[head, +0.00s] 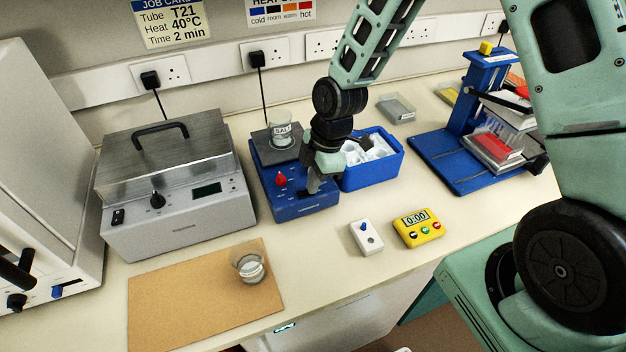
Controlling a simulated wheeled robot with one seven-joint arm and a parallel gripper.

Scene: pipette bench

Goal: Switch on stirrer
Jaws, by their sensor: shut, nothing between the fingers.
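The stirrer (293,209) is a blue box on the bench with a red knob (281,180) on its sloped front and a dark top plate (261,148). A labelled glass beaker (282,130) stands on the plate. My gripper (312,192) is shut and empty, pointing down at the right part of the stirrer's front, to the right of the red knob. It hides that part of the front, including any switch there. I cannot tell whether it touches the stirrer.
A grey water bath (180,222) stands left of the stirrer. A blue ice tub (372,176) is close on the right. A small white device (366,238) and a yellow timer (418,229) lie in front. A glass beaker (249,266) stands on a brown mat (180,310).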

